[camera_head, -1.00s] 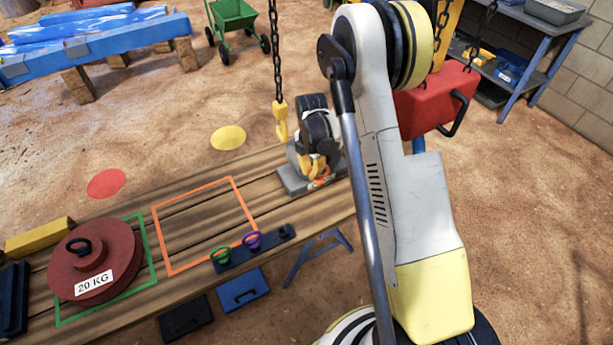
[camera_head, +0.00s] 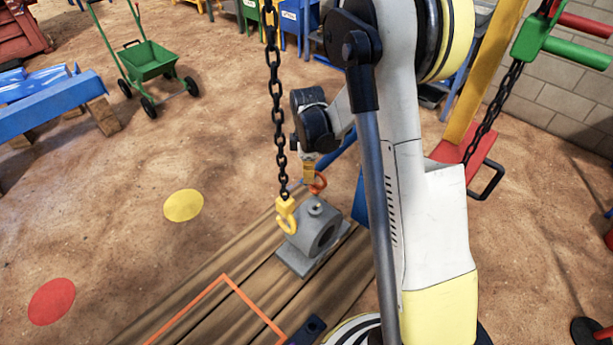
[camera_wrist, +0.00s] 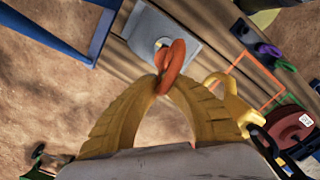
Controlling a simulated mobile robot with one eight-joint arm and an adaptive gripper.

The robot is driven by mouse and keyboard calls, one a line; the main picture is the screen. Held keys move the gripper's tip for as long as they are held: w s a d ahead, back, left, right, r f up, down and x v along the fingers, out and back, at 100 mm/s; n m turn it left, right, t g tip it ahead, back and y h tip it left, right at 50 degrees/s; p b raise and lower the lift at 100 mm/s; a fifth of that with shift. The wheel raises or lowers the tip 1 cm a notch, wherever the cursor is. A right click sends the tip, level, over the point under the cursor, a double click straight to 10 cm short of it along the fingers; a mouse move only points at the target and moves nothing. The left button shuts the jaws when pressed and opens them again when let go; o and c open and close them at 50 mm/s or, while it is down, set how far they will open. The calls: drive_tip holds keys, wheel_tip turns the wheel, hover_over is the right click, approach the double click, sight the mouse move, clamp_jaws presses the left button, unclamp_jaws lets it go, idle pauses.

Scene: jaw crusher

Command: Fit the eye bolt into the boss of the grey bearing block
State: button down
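The grey bearing block (camera_head: 322,238) stands on the wooden bench, its round bore facing front right. Its boss (camera_head: 315,207) sticks up on top with a hole in it; the block also shows in the wrist view (camera_wrist: 190,45). The orange eye bolt (camera_head: 318,184) is a ring held just above the boss. My gripper (camera_head: 309,172) has its yellow fingers shut on the ring, clearer in the wrist view, where the eye bolt (camera_wrist: 172,68) sits between the fingertips (camera_wrist: 160,88). The bolt's shank is hard to make out.
A yellow hook (camera_head: 286,214) on a black chain (camera_head: 276,100) hangs close to the block's left side. In the wrist view, purple (camera_wrist: 268,49) and green (camera_wrist: 286,66) eye bolts stand in a dark rack, near a red weight (camera_wrist: 290,128). An orange outline (camera_head: 224,278) marks bench space.

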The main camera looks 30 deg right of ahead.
drive_tip(key=shift+s, duration=0.1)
drive_tip(key=shift+f, duration=0.1)
wheel_tip(320, 180, down, 6)
drive_tip(key=b, duration=0.5)
drive_tip(key=shift+f+b, duration=1.75)
drive_tip(key=shift+b, duration=0.4)
idle(1.8)
drive_tip(key=c, duration=1.5)
unclamp_jaws()
drive_tip(key=shift+r, duration=0.1)
drive_tip(key=shift+c, duration=0.2)
drive_tip(key=shift+r, duration=0.1)
wheel_tip(320, 180, up, 12)
drive_tip(key=shift+f, duration=0.1)
